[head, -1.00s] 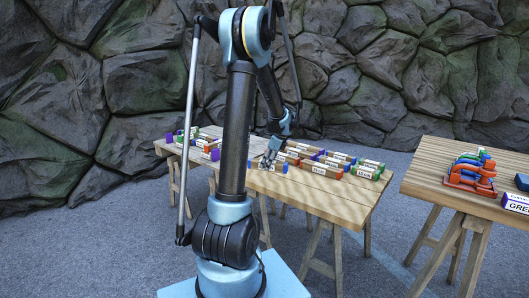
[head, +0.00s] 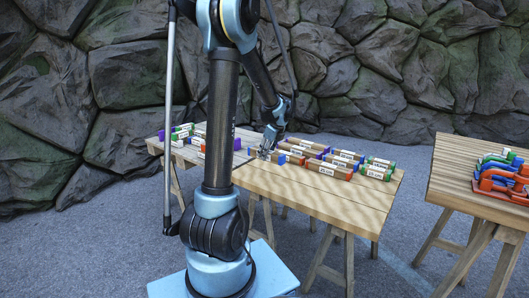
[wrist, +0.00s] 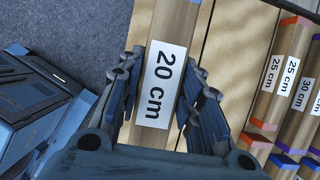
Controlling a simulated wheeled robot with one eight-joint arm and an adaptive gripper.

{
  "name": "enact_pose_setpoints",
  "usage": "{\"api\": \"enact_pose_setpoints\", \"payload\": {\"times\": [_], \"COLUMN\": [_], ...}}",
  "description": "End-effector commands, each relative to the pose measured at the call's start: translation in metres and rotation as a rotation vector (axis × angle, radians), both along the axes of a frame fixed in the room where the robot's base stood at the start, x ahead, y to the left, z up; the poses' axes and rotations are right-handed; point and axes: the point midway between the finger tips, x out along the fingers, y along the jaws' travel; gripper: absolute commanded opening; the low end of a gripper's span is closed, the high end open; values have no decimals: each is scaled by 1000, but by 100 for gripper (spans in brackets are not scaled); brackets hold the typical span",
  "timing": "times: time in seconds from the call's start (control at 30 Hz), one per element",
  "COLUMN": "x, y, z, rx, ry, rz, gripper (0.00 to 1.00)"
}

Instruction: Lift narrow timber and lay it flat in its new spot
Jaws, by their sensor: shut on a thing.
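My gripper (wrist: 165,115) is shut on a narrow wooden timber (wrist: 180,35) with a white "20 cm" label, seen close up in the wrist view. One finger lies along each long side of it. The timber's far end runs out of the top of the wrist view, and its near end is hidden behind my gripper. In the head view my gripper (head: 266,152) is low over the middle of the timber table (head: 325,200). The held timber is too small there to make out clearly, and I cannot tell whether it touches the tabletop.
Labelled timbers with coloured ends (head: 330,168) lie in rows right of my gripper; some show in the wrist view (wrist: 272,85). More lie at the table's left end (head: 185,134). The table's front right is bare. A second table (head: 450,185) holds red and blue clamps (head: 500,180).

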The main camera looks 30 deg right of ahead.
Motion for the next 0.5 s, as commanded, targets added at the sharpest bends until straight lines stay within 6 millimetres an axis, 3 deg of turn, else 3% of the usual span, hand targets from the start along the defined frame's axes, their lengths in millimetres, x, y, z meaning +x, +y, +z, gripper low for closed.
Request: {"api": "enact_pose_setpoints", "payload": {"times": [0.5], "x": [-6], "y": [-11], "z": [-50], "rx": [0], "ry": [0], "rz": [-15], "gripper": [5]}}
